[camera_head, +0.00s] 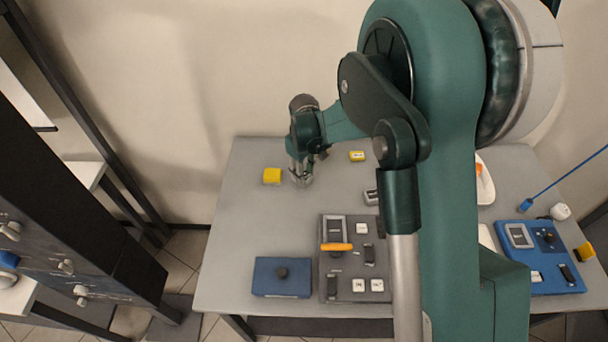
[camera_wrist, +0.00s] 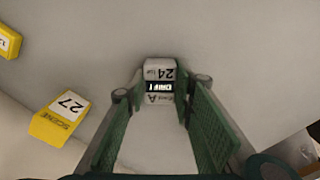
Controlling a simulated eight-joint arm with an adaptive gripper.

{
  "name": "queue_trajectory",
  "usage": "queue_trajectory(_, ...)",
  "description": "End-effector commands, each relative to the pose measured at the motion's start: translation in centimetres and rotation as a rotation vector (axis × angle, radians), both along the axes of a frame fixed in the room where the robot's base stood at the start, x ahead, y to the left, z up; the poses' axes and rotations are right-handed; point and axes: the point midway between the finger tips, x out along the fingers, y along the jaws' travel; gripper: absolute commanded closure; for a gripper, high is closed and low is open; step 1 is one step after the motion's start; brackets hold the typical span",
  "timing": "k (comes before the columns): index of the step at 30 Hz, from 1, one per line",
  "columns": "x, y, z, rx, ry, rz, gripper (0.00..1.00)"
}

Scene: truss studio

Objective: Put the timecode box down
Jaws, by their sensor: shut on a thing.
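The timecode box (camera_wrist: 159,82) is a small pale box with a dark lit display strip and printed labels, one reading 24. It shows in the wrist view between the tips of my gripper's green-padded fingers (camera_wrist: 161,90). My gripper is shut on it. In the head view my gripper (camera_head: 302,178) points down over the back left part of the grey table (camera_head: 235,220). The box is too small and covered to make out there, and I cannot tell whether it touches the table.
A yellow block (camera_head: 272,176), marked 27 in the wrist view (camera_wrist: 60,118), lies just left of my gripper. Another yellow block (camera_head: 357,156) is to the right. A grey control panel (camera_head: 355,285) and a blue knob box (camera_head: 282,285) stand in front. The table's left middle is clear.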

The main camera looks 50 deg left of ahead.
Motion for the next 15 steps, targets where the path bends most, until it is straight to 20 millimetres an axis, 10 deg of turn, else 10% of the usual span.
queue_trajectory(15,0.01,0.01,-0.01,0.0,0.0,0.0,0.6)
